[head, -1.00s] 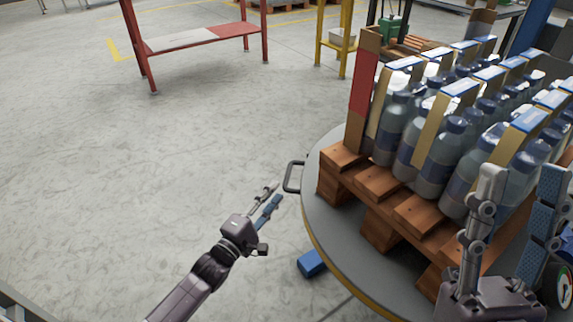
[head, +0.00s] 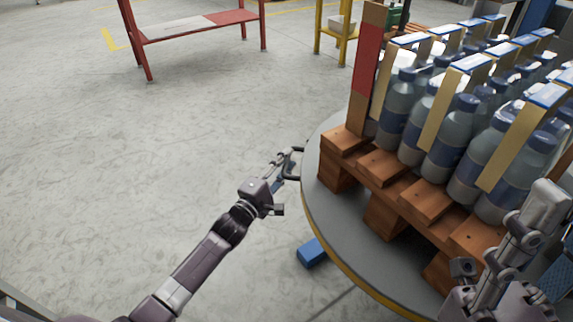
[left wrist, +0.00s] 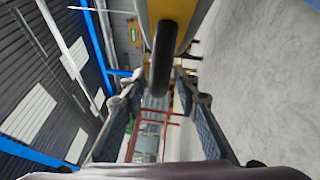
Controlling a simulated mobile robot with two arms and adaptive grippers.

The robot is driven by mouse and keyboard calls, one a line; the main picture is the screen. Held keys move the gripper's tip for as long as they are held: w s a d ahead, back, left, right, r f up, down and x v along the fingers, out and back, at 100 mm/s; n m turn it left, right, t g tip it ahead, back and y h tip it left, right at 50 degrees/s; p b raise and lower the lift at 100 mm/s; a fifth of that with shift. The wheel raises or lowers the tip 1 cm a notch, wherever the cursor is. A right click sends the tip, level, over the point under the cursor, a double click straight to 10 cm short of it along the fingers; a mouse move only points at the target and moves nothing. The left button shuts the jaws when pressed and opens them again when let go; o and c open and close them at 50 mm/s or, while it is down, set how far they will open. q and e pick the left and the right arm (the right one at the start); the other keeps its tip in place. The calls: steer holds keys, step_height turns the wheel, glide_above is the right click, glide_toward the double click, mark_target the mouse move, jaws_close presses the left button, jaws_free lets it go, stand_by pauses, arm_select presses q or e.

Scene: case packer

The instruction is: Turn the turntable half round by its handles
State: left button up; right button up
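The turntable (head: 322,205) is a round grey disc with a yellow edge, at the right of the head view. Its dark handle (head: 293,170) sticks out from the left rim and shows as a rounded bar (left wrist: 162,70) in the left wrist view. My left gripper (head: 281,162) is at this handle. Its fingers stand open on either side of the bar, with visible gaps. My right gripper (head: 548,240) is at the lower right, fingers apart and empty as far as it shows, partly cut off by the frame. No second handle shows.
A wooden pallet (head: 385,215) with several bottle packs (head: 440,130) and a red-and-brown corner post (head: 366,75) stands on the turntable. A blue block (head: 311,252) is on the floor by the rim. A red bench (head: 195,35) is farther back. The floor at left is clear.

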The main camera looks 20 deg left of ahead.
arm_select(q)
jaws_close()
stand_by(0.6)
